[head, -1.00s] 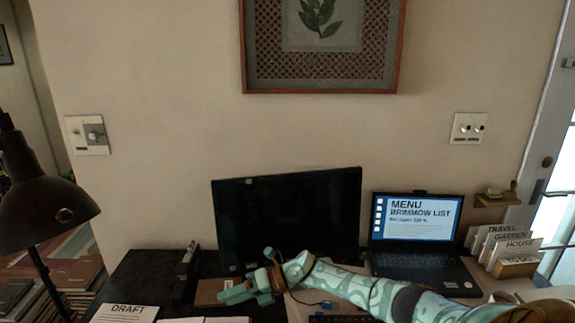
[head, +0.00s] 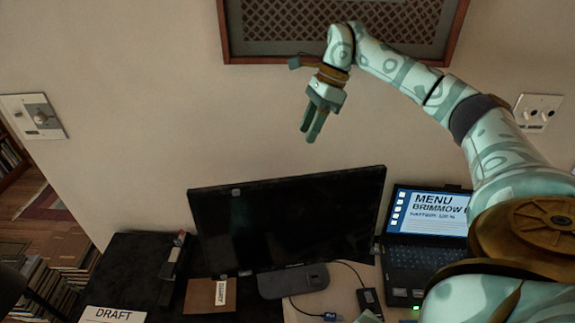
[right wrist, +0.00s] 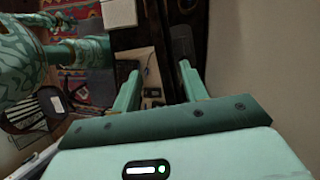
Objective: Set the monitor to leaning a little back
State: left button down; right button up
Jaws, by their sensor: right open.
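The black monitor (head: 290,218) stands on the desk near the wall, its dark screen facing me. Its stand base (head: 293,281) shows below it. I cannot tell its exact lean from here. My right gripper (head: 311,138) is in the air above the monitor's top edge, apart from it, fingers pointing down and open with nothing between them. Its two fingers also show in the right wrist view (right wrist: 158,82), over the desk. A teal arm that looks like my left one, with its gripper (right wrist: 88,50), shows at the left of that view; its jaws are unclear.
An open laptop (head: 428,215) stands right of the monitor. A brown notebook (head: 207,296), a DRAFT sheet (head: 113,315) and cables with a small black box (head: 370,302) lie on the desk. A framed picture (head: 340,45) hangs on the wall above, behind my right arm.

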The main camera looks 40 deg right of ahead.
aim_at(288, 178)
jog(key=x, duration=1.6)
jog(key=shift+s, duration=0.2)
jog(key=shift+c, duration=0.3)
